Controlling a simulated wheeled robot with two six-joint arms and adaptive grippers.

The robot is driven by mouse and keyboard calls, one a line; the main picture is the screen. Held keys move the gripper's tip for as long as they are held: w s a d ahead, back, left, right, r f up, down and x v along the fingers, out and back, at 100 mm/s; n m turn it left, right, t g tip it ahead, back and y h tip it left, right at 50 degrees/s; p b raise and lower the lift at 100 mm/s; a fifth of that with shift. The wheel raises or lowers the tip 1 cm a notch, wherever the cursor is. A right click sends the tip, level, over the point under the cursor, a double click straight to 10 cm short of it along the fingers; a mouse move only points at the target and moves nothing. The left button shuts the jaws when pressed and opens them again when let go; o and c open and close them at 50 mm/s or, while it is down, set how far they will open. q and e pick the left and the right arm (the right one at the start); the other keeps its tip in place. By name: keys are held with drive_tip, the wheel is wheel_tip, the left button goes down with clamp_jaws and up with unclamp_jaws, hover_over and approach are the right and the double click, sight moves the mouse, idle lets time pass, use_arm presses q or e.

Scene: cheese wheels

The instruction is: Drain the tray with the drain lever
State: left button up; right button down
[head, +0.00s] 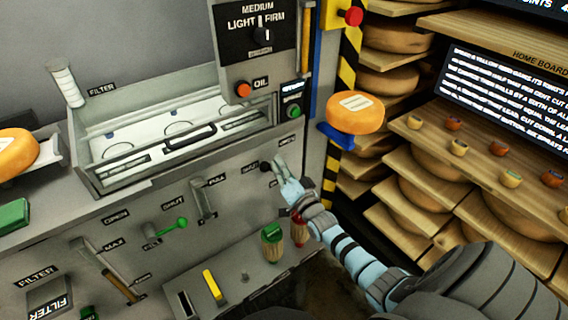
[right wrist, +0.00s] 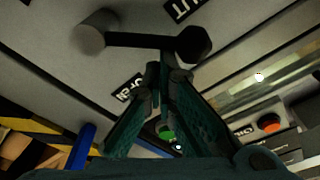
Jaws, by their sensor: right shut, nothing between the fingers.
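The tray (head: 150,160) is a grey-walled metal basin with a pale inside, set in the counter at upper left. A short lever with a black knob (head: 265,167) sits on the front panel below the tray's right end; its small label is hard to read. In the right wrist view the dark lever (right wrist: 145,41) runs from a grey round pivot to its black knob. My right gripper (head: 279,163) is shut and empty beside the knob. Its fingertips (right wrist: 168,70) lie just below the knob in the wrist view; contact is unclear. My left gripper is out of view.
A green-handled lever (head: 170,228) and a grey slider (head: 205,200) are on the panel to the left. Green and red bottles stand on a low ledge (head: 235,275). A control box (head: 255,55) hangs above the tray's right end. Cheese shelves (head: 400,160) stand right.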

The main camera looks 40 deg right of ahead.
sight(267, 165)
drive_tip(key=a+f+n, duration=0.1)
drive_tip(key=n, duration=0.1)
drive_tip(key=a+f+n+y+b, duration=0.1)
drive_tip(key=n, duration=0.2)
drive_tip(key=a+f+n+b, duration=0.1)
drive_tip(key=n, duration=0.2)
drive_tip(key=shift+a+f+t+y, duration=0.1)
drive_tip(key=shift+a+t+y, duration=0.2)
drive_tip(key=shift+y, duration=0.1)
drive_tip(key=shift+f+b, duration=0.1)
drive_tip(key=shift+b, duration=0.25)
drive_tip(key=r+p, duration=0.2)
drive_tip(key=r, duration=0.1)
drive_tip(key=r+p, duration=0.1)
drive_tip(key=p, duration=0.1)
drive_tip(key=shift+w+r, duration=0.3)
drive_tip(key=shift+w, duration=0.1)
drive_tip(key=s+f+p, duration=0.1)
drive_tip(key=s+f, duration=0.1)
drive_tip(key=s, duration=0.8)
